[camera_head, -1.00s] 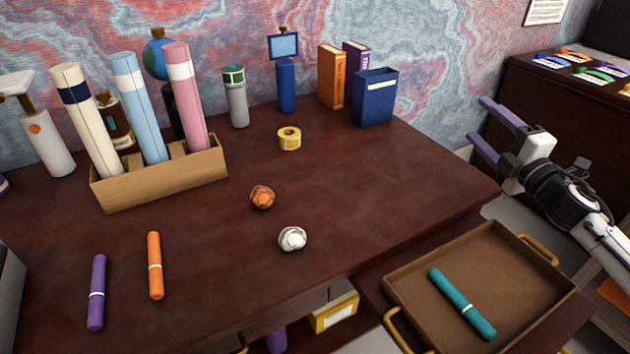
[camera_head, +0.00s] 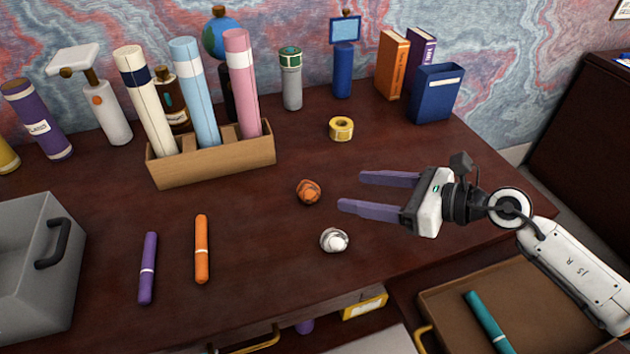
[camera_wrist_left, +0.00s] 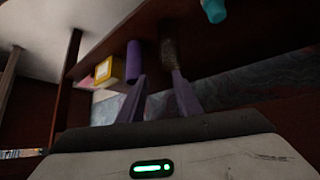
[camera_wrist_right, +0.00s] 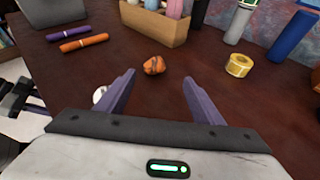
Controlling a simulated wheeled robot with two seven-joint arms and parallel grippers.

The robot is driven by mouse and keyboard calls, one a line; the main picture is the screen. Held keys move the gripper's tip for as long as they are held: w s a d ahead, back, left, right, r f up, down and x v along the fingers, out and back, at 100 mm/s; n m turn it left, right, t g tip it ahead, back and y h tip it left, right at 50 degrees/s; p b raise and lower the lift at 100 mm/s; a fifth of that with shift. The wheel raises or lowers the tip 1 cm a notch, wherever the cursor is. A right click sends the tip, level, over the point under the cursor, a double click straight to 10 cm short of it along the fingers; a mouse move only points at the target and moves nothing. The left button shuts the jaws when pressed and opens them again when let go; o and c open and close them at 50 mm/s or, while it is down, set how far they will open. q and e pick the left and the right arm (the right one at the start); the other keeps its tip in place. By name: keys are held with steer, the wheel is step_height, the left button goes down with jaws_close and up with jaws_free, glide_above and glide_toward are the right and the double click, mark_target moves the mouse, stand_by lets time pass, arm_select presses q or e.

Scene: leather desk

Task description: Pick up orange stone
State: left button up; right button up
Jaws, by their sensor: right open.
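The orange stone (camera_head: 308,191) is a small rounded lump on the dark desk, left of the right gripper in the head view. My right gripper (camera_head: 350,192) is open and empty, its purple fingers pointing left with their tips a short way from the stone. In the right wrist view, the orange stone (camera_wrist_right: 154,65) lies beyond the fingertips, between the lines of the two fingers. A white stone (camera_head: 334,240) sits nearer the desk's front edge; one finger partly hides it in the right wrist view. My left gripper (camera_wrist_left: 158,76) shows only in the left wrist view, with a gap between its fingers.
A yellow tape roll (camera_head: 341,129) lies behind the orange stone. A wooden holder (camera_head: 215,163) with tall tubes stands at the back. Orange (camera_head: 201,249) and purple (camera_head: 147,268) sticks lie left. A brown tray (camera_head: 445,298) holds a teal stick. Desk around the stone is clear.

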mark_target(319, 193)
steer(key=shift+n, duration=0.4)
steer(key=x, duration=0.5)
steer(key=shift+s+a+f, duration=0.2)
steer(key=shift+s+f, duration=0.05)
steer(key=shift+f, duration=0.1)
steer(key=shift+s+p+x, duration=0.1)
steer(key=shift+p+x, duration=0.15)
steer(key=shift+x, duration=1.1)
steer(key=shift+s+p+x, duration=0.15)
steer(key=shift+p+x, duration=0.05)
steer(key=shift+x, duration=1.2)
steer(key=shift+a, duration=0.1)
steer(key=shift+c, duration=0.4)
steer(key=c, duration=1.1)
